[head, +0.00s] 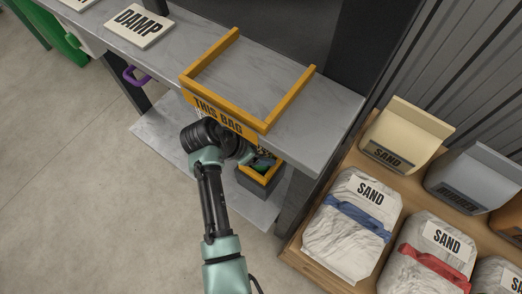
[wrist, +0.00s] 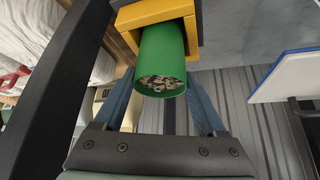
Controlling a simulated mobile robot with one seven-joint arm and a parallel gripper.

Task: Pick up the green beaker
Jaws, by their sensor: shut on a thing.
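The green beaker (wrist: 163,58) is between the two fingers of my gripper (wrist: 160,82) in the wrist view, and the gripper is shut on it. Its round end facing the camera shows a speckled, gravel-like filling. Its far end is still within or against a yellow-orange frame (wrist: 152,13). In the head view only a bit of green (head: 264,162) shows by the yellow-edged grey box (head: 262,187) under the counter's front edge. My arm hides most of the beaker and the gripper there.
A grey counter (head: 185,55) carries an open yellow frame (head: 213,57) with a "THIS BAG" sign (head: 218,113), and a "DAMP" sign (head: 139,25). A dark post stands close by. The floor at left is clear.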

